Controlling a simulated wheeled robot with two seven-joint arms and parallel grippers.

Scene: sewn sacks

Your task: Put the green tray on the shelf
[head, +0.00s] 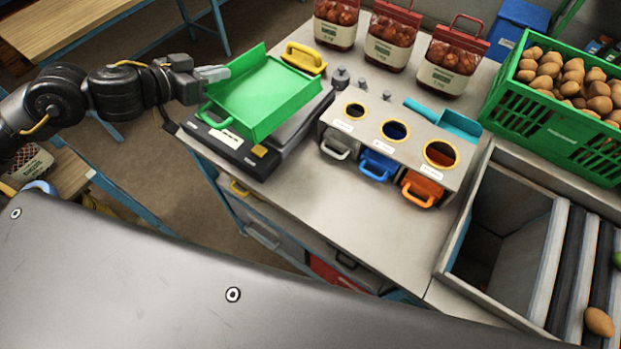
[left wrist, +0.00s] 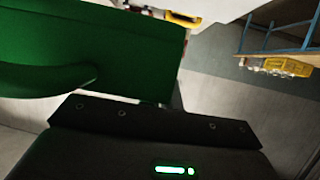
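The green tray (head: 262,95) is at the left end of the workbench, over a black scale (head: 232,150); I cannot tell whether it rests on it or is raised a little. Its looped handle (head: 212,117) faces front left. My left gripper (head: 213,73) is at the tray's back left wall, its grey fingers touching or overlapping the edge. Whether they are closed on it is hidden. In the left wrist view the tray (left wrist: 120,45) fills the upper left, close to the gripper body. My right gripper is not in view. Which surface is the shelf is unclear.
A wooden-topped table (head: 70,25) stands upper left; a lower wooden surface (head: 65,172) with a sack is at left. A yellow-handled item (head: 303,57) is behind the tray. A bin unit (head: 395,140), potato sacks (head: 392,38) and a green crate (head: 545,125) are to the right.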

